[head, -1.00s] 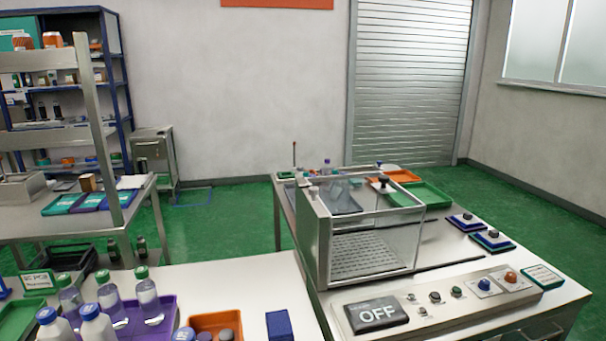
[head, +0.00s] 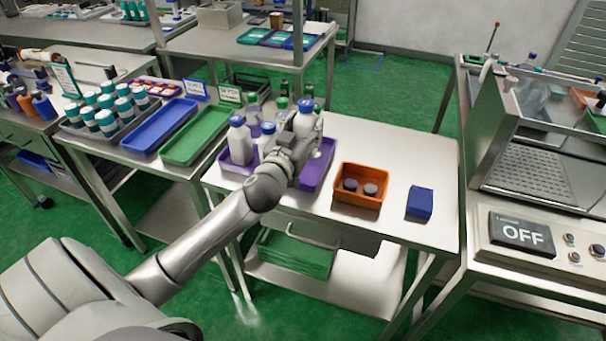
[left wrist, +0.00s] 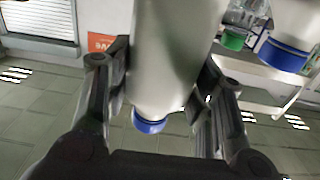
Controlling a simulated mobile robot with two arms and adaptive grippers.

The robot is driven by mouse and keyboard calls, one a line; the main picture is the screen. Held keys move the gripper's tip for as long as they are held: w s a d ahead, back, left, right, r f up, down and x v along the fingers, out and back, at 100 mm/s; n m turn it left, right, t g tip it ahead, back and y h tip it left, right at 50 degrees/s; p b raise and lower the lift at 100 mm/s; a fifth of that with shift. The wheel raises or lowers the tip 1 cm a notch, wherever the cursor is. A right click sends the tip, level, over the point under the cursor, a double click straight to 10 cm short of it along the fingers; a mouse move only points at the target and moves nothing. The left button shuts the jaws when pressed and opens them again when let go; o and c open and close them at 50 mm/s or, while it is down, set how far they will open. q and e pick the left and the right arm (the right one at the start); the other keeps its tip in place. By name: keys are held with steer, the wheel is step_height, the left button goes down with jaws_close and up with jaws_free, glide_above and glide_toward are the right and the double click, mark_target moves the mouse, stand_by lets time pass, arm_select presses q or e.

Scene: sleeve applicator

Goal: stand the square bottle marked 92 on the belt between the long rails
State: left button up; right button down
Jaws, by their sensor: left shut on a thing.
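My left gripper (head: 300,142) is shut on a white bottle with a blue cap (head: 307,122), at the right part of the purple tray (head: 318,172). In the left wrist view the white bottle (left wrist: 172,55) fills the space between the two fingers of the left gripper (left wrist: 165,75). No number shows on it, so I cannot tell whether it is marked 92. Whether its base touches the tray is hidden. Two more white bottles (head: 239,142) with blue caps stand left of it. The belt and long rails cannot be made out. My right gripper is not in view.
Green-capped bottles (head: 281,110) stand behind.

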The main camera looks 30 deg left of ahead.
arm_select(q)
steer(key=shift+w+a+r+y, duration=0.3)
steer(key=shift+a+r, duration=0.1)
steer(key=shift+a, duration=0.3)
step_height(320, 180, down, 10)
steer(key=shift+r+b, duration=0.15)
steer(key=shift+b, duration=0.5)
steer(key=shift+f+b, duration=0.3)
steer(key=o, duration=1.3)
steer(key=shift+d, duration=0.1)
steer(key=shift+c, duration=0.2)
steer(key=shift+r, duration=0.1)
